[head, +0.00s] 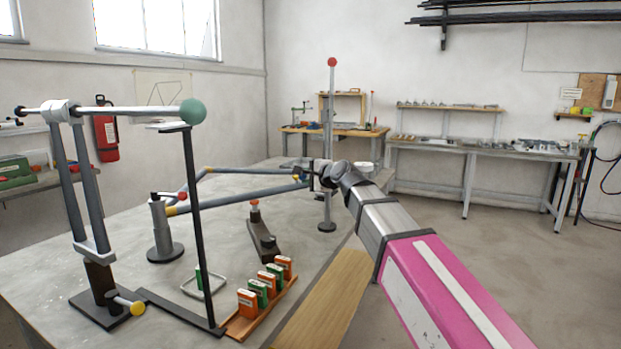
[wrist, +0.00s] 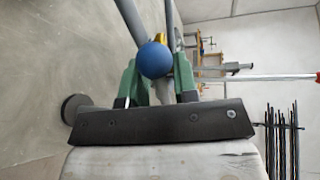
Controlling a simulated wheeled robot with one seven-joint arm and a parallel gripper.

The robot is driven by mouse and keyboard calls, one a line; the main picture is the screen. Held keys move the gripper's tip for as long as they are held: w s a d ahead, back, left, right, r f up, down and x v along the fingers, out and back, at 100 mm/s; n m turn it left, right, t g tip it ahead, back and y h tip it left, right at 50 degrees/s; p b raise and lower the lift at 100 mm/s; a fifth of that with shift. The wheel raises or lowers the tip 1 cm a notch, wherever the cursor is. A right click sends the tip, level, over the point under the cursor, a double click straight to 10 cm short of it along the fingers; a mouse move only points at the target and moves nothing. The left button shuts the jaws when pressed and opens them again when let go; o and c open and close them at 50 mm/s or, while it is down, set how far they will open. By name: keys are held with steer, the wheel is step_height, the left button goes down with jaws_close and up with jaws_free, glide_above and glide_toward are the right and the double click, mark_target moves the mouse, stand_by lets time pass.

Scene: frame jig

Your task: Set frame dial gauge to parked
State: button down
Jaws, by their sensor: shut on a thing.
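My gripper (head: 312,174) is at the upright post (head: 329,120), which has a red ball on top and a round dark base (head: 327,227). In the wrist view its green fingers are closed in on either side of a blue ball knob (wrist: 155,60). The post also shows in the wrist view (wrist: 270,78), lying sideways behind the fingers. I cannot make out a dial face; my gripper and wrist hide the fitting at the post. The bent grey frame tube (head: 240,189) on the bench ends close to the gripper.
A tall stand with a green ball (head: 193,111) rises at the left of the bench (head: 40,275). A squat post (head: 163,230), a dark clamp (head: 262,236) and a rack of orange and green blocks (head: 262,290) stand nearer.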

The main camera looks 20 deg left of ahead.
steer(key=shift+w+a, duration=0.1)
stand_by(0.5)
steer(key=c, duration=1.2)
jaws_free()
steer(key=v, duration=1)
steer(key=shift+s+d+r, duration=0.1)
steer(key=shift+s+d, duration=0.1)
steer(key=shift+s, duration=0.15)
